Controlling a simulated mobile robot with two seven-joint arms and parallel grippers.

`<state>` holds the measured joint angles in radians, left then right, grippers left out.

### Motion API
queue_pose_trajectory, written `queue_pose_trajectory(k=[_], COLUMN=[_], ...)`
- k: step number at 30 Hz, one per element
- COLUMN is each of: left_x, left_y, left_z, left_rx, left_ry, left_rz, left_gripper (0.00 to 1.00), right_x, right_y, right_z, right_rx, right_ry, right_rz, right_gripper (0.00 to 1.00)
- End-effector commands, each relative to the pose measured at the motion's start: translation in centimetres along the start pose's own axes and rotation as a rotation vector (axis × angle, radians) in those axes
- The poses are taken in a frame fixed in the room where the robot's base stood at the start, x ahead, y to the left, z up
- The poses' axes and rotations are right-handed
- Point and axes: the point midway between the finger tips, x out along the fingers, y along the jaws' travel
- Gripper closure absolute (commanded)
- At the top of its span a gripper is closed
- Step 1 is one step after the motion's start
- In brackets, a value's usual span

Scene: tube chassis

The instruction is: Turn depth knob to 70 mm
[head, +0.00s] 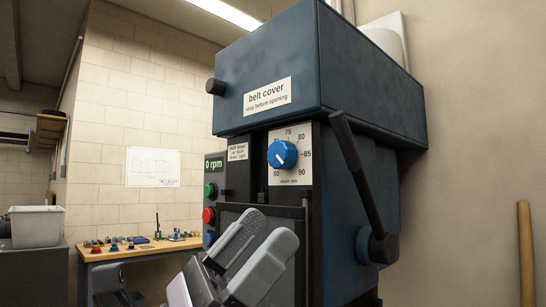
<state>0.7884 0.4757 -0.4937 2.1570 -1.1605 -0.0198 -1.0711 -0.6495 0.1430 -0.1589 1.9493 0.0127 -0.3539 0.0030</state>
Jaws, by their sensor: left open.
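The blue depth knob (282,155) sits on a white dial plate (304,160) on the front of the dark blue machine. The scale shows 60, 75, 80, 85 and 90; the numbers to the knob's left are hard to make out. A small white mark on the knob seems to point to the lower left, but its exact reading is too small to tell. My left gripper (270,232) is open and empty, below the knob and apart from it, its grey fingers pointing up and right. My right gripper is out of view.
A black lever (357,175) juts out right of the dial. The belt cover (300,70) overhangs above. Green (209,190) and red (208,216) buttons are at the left, under a 0 rpm display (214,164). A dark framed panel stands below the dial. A workbench (140,250) is farther left.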

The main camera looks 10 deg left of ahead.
Motion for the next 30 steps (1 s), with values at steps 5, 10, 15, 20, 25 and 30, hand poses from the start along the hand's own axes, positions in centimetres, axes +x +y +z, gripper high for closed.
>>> queue_pose_trajectory(k=[5,10,15,20,25,30], left_x=[3.2,4.7,5.7,6.2,6.4,6.5], left_y=[-3.6,-4.2,-1.8,2.3,5.9,7.3], left_z=[0.5,-0.1,0.1,2.3,5.5,6.8], left_rx=[0.522,1.024,1.518,1.930,2.200,2.293], left_ry=[0.092,0.197,0.342,0.527,0.708,0.791], left_rz=[-0.305,-0.544,-0.736,-0.864,-0.929,-0.953], left_gripper=[0.31,0.31,0.31,0.31,0.31,0.31], right_x=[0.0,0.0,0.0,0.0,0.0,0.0], right_y=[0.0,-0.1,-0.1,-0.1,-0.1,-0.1], right_z=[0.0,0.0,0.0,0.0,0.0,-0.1], right_rx=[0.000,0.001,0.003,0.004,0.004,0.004], right_ry=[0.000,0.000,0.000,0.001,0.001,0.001], right_rz=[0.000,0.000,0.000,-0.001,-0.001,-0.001], right_gripper=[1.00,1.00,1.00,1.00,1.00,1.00])
